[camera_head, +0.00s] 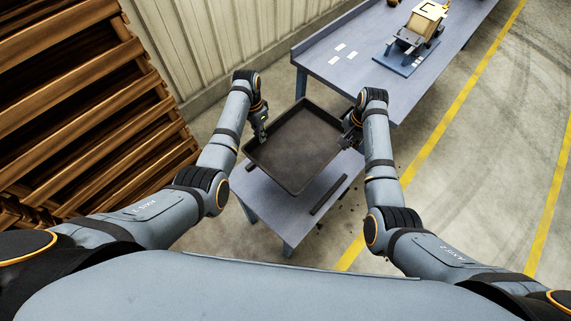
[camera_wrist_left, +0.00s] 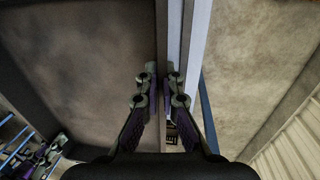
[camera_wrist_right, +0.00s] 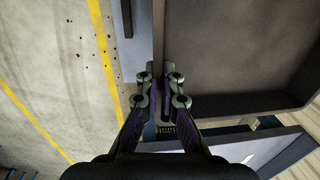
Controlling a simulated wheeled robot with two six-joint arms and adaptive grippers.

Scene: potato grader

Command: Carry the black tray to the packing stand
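The black tray (camera_head: 293,150) is empty and appears raised above a small blue-grey table (camera_head: 268,207), tilted little if at all. My left gripper (camera_head: 263,136) is shut on its left wall; in the left wrist view the fingers (camera_wrist_left: 160,85) close on both sides of the wall. My right gripper (camera_head: 349,139) is shut on the opposite wall, and the right wrist view shows its fingers (camera_wrist_right: 161,85) on both sides of that wall. The long blue bench (camera_head: 345,72) stands beyond the tray; I cannot tell whether it is the packing stand.
Dark strips (camera_head: 330,194) lie on the small table. The bench carries white labels (camera_head: 338,47) and a model machine on a blue base (camera_head: 408,58). Wooden crates (camera_head: 90,110) stand at left beside a corrugated wall. Open floor with yellow lines (camera_head: 455,115) is at right.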

